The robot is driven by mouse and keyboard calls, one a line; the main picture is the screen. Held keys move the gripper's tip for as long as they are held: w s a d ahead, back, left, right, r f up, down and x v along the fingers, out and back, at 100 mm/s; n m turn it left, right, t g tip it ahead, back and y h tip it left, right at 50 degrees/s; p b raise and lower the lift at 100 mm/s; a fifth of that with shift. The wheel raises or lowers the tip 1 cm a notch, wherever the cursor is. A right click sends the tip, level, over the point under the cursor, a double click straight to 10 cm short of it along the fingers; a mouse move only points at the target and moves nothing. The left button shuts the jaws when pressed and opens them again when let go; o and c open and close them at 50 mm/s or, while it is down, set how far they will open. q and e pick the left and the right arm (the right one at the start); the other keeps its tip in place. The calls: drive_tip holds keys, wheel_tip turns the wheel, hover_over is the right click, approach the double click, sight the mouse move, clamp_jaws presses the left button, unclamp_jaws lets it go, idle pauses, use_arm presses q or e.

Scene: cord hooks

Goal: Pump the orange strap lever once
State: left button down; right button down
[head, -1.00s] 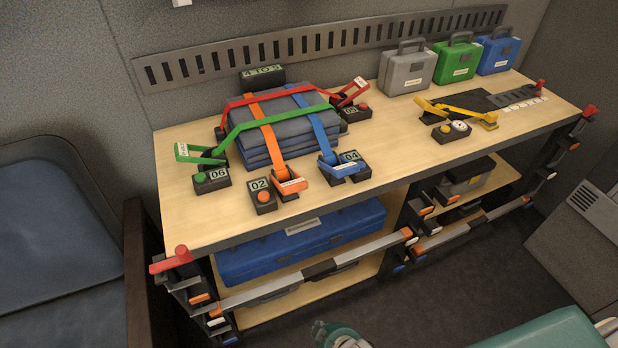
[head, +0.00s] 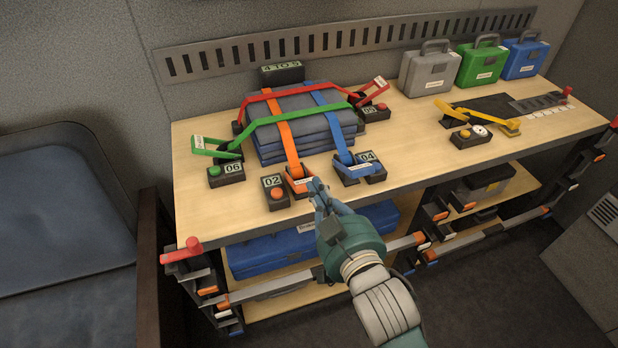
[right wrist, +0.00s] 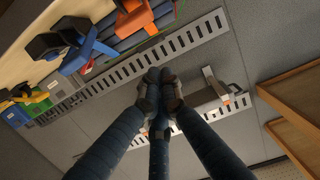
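The orange strap lever (head: 301,184) sits on a black ratchet at the table's front edge, low, with a white label. It also shows in the right wrist view (right wrist: 133,17). Its orange strap (head: 286,128) runs over the stack of grey-blue pads (head: 300,150). Beside it is a black block marked 02 (head: 276,191) with an orange button. My right gripper (head: 318,186) is just right of the orange lever, near the table edge; contact cannot be made out. In the right wrist view its fingertips (right wrist: 160,82) are together with nothing seen between them. My left gripper is not in view.
The blue lever (head: 352,167) with block 04 (head: 370,166) stands close to the right. Green lever (head: 215,148), red lever (head: 372,90) and yellow lever (head: 480,117) stand farther off. Three cases (head: 430,70) stand at the back. Bare tabletop (head: 420,150) lies to the right.

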drive_tip(key=p, duration=0.1)
hover_over(304, 183)
drive_tip(key=w, duration=0.1)
drive_tip(key=shift+a+f, duration=0.15)
drive_tip(key=shift+f, duration=0.55)
drive_tip(key=f, duration=0.1)
drive_tip(key=s+f, duration=0.1)
drive_tip(key=f, duration=0.1)
drive_tip(key=shift+s, duration=0.1)
drive_tip(key=shift+s+d+f, duration=0.25)
drive_tip(key=shift+f, duration=0.15)
